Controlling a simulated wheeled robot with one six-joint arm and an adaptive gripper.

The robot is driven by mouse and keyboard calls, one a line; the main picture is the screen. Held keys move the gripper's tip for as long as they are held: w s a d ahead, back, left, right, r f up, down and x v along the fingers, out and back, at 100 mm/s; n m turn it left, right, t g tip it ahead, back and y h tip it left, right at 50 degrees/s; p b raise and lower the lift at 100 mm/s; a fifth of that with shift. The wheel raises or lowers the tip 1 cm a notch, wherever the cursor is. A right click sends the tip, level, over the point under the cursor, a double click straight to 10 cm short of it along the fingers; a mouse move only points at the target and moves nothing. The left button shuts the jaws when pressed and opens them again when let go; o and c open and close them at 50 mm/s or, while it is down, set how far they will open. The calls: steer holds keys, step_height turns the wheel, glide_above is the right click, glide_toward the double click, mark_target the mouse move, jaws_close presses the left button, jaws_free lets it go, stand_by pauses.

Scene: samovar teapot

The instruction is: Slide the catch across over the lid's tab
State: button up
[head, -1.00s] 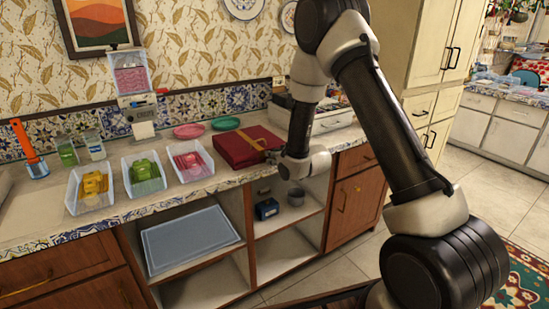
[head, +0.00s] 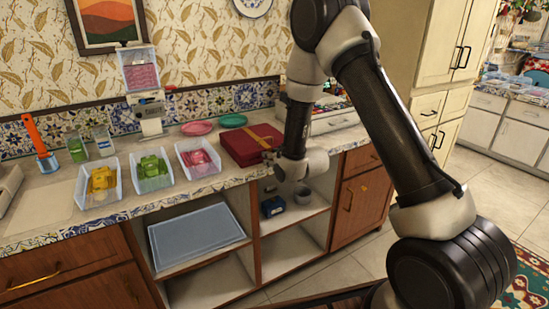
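A dark red box (head: 240,150) with a closed-looking lid sits on the counter, right of centre in the head view. A gold strip (head: 257,138) runs across its top towards the front right corner. My gripper (head: 270,157) is at that front right corner, reaching in from the right. It looks close to or against the box; contact cannot be told. The fingers are small and dark, so their opening is unclear. The catch and the lid's tab cannot be made out at this size, and my wrist and arm hide the box's right side.
Clear bins with yellow (head: 101,181), green (head: 151,171) and pink (head: 197,158) things stand left on the counter. Pink (head: 197,128) and green (head: 233,120) plates lie behind. A scale (head: 149,112) stands at the back.

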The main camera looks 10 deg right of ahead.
steer(key=v, duration=0.7)
steer(key=shift+s, duration=0.25)
steer(key=shift+d, duration=0.1)
steer(key=s+d+f+g+h, duration=0.3)
steer(key=s+d+f+g, duration=0.1)
steer(key=s+f+g, duration=0.6)
steer(key=s+d+r+m, duration=0.1)
steer(key=s+d+r, duration=0.3)
steer(key=s+r, duration=0.4)
steer(key=s+d+r+m+t, duration=0.1)
steer(key=s+d+r, duration=0.3)
steer(key=s+r, duration=0.5)
steer(key=s+d+r+m+h, duration=0.1)
steer(key=s+d+r, duration=0.3)
steer(key=s+r, duration=0.5)
step_height(320, 180, up, 5)
steer(key=shift+s+f+m+t, duration=0.15)
steer(key=shift+s+m+t, duration=0.05)
steer(key=shift+m+t, duration=0.1)
